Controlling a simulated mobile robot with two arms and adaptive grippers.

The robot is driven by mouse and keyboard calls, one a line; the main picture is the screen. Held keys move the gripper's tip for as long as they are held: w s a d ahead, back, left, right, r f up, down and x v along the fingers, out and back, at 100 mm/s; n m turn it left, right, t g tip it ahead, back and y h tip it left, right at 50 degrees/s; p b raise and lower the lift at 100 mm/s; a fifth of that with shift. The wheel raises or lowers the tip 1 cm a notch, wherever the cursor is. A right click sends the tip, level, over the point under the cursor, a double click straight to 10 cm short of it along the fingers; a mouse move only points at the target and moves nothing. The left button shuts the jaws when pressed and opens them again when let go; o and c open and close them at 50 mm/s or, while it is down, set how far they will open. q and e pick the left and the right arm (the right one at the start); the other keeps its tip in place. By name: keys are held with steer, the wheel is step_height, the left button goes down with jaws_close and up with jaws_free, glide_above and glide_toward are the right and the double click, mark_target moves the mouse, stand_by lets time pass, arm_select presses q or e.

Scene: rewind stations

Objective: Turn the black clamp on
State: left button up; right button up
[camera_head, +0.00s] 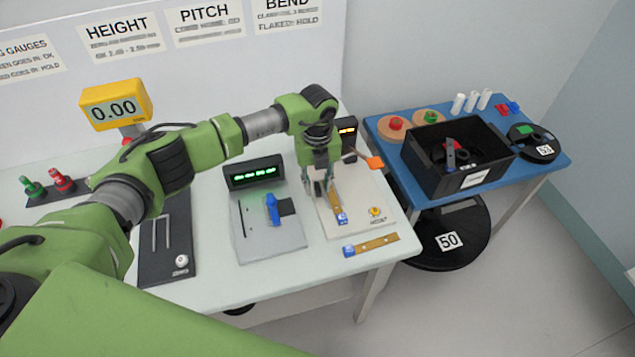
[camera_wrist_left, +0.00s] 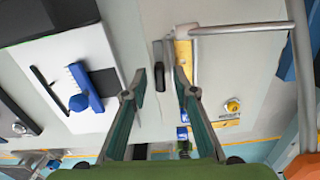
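My left gripper (camera_head: 319,188) reaches down over the pale bend station plate (camera_head: 350,222) in the head view. In the left wrist view its two fingers (camera_wrist_left: 160,82) are apart. A small dark upright piece, which looks like the black clamp (camera_wrist_left: 158,66), stands between the fingertips. I cannot tell whether either finger touches it. In the head view the fingers mostly hide the clamp. A brass strip (camera_head: 335,206) with a blue end lies on the plate beside it. My right gripper is not in view.
A grey rod with an orange tip (camera_head: 375,163) sticks out right of the gripper. A yellow knob (camera_head: 375,211) sits on the plate. Another strip (camera_head: 375,245) lies in front. A gauge with a blue handle (camera_head: 272,209) stands left; a black bin (camera_head: 430,173) stands right.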

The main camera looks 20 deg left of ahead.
arm_select(q)
jaws_close()
